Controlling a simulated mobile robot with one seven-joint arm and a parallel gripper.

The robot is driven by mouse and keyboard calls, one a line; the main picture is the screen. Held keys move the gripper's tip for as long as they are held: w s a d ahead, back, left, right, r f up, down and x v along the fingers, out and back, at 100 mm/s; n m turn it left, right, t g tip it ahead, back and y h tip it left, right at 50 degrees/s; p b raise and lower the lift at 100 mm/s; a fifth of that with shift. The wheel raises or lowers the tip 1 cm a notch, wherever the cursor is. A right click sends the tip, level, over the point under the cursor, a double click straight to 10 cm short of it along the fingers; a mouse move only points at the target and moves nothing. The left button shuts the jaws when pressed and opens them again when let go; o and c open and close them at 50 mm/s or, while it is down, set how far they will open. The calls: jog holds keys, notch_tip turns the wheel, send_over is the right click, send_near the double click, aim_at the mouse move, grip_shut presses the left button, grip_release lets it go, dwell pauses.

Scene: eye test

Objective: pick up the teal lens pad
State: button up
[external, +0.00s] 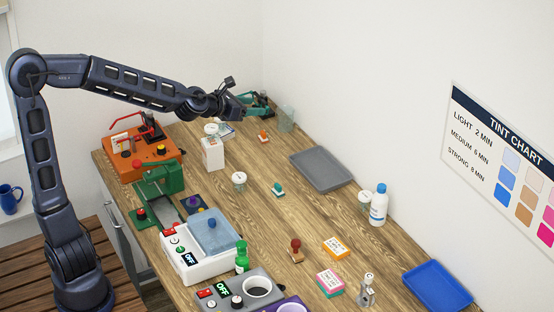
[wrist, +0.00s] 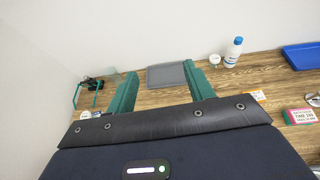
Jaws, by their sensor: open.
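A grey tray (external: 321,169) lies right of the pad. A small white-lidded jar (external: 239,182) stands close on its left. A glass (external: 287,118) and a small orange block (external: 264,137) are behind. A white bottle (external: 378,205) stands at right. Table around the pad is mostly bare.

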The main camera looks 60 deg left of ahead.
send_near(276, 187)
jog(key=x, duration=0.5)
jog(key=shift+w+d+f, duration=0.1)
jog(key=shift+d+f, duration=0.05)
jog(key=shift+d, duration=0.2)
jog(key=shift+a+x, duration=0.15)
jog(key=shift+x, duration=1.2)
jog(key=shift+a+x, duration=0.15)
jog(key=shift+x, duration=1.25)
jog(key=shift+c, duration=0.4)
jog(key=c, duration=0.8)
